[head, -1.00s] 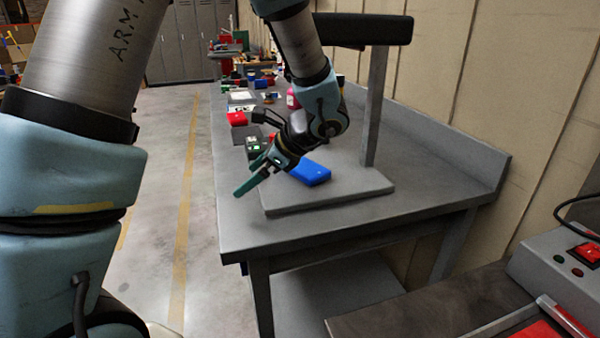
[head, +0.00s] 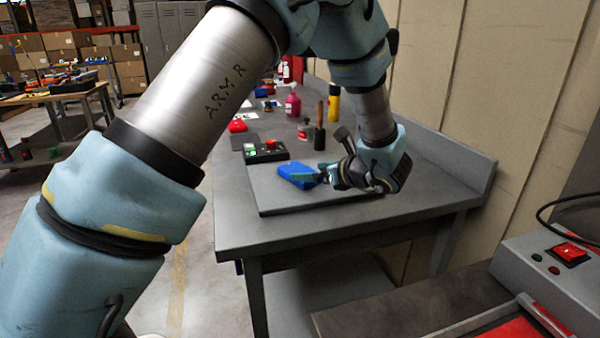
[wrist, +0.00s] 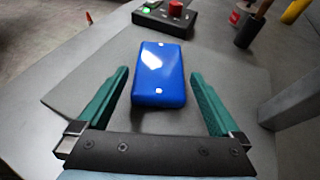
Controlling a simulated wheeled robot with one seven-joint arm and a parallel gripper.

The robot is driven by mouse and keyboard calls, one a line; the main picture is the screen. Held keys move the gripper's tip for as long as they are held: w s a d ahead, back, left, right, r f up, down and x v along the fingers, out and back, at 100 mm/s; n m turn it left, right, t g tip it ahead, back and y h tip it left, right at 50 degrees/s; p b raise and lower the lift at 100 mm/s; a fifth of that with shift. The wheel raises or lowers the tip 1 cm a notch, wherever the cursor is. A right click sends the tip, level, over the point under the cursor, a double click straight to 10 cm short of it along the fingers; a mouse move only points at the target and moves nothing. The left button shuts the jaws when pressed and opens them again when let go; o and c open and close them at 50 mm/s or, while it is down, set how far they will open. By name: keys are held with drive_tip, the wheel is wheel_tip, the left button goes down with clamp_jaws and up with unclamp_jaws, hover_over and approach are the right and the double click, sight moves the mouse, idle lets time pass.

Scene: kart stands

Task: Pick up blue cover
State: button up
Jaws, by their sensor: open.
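The blue cover (head: 297,174) lies flat on a raised grey board (head: 262,192) on the workbench. In the wrist view the blue cover (wrist: 159,75) is a glossy rounded slab with its long side pointing away from me. My gripper (head: 318,176) is low over the board at the cover's right side in the head view. In the wrist view my gripper (wrist: 158,85) is open, with one green finger on each side of the cover and a gap on both sides. Whether the fingers touch the board cannot be told.
A black control box (head: 264,152) with a red button stands just beyond the board. Bottles and a wooden-handled tool (head: 320,127) stand farther back. A grey post (wrist: 292,103) rises at the right. The bench's front left is clear.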

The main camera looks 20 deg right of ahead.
sight(301, 171)
drive_tip(key=shift+p+x, duration=0.5)
drive_tip(key=shift+x, duration=1.45)
drive_tip(key=c, duration=1.4)
